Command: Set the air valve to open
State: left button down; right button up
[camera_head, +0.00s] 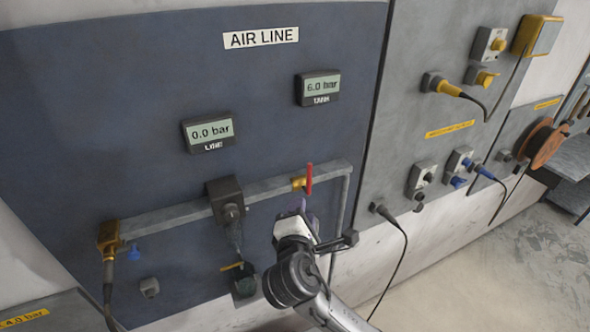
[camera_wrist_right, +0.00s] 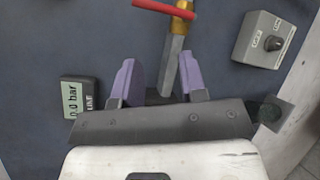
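The air valve is a brass body (camera_head: 298,183) with a red lever (camera_head: 309,178), on the grey pipe (camera_head: 270,188) below the gauges. The lever stands crosswise to the pipe. In the right wrist view the lever (camera_wrist_right: 163,8) and brass body (camera_wrist_right: 185,12) are at the top edge, the lever partly cut off. My right gripper (camera_head: 303,207) is just below the valve in the head view, apart from the lever. Its purple fingers (camera_wrist_right: 157,80) are open, with the pipe (camera_wrist_right: 172,65) showing between them. My left gripper is not in view.
The LINE gauge (camera_head: 209,131) reads 0.0 bar; the TANK gauge (camera_head: 318,88) reads 6.0 bar. A dark regulator box (camera_head: 226,199) sits on the pipe left of the valve. A grey dial box (camera_wrist_right: 262,40) is on the wall. Sockets and cables fill the right panel.

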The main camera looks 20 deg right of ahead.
aim_at(309, 171)
jog(key=w+d+n+p, duration=0.1)
jog(key=w+d+n, duration=0.1)
jog(key=w+n, duration=0.2)
jog(key=w+d+r+n+p, duration=0.1)
jog(key=w+d+n, duration=0.1)
jog(key=w+n, duration=0.2)
jog(key=w+d+n+h+p, duration=0.1)
jog(key=w+d+n, duration=0.1)
jog(key=w+n, duration=0.2)
jog(key=shift+w+d+r+t, duration=0.15)
jog(key=shift+w+t, duration=0.25)
jog(key=shift+w, duration=0.05)
jog(key=shift+c, duration=0.4)
grip_shut()
dwell(0.3)
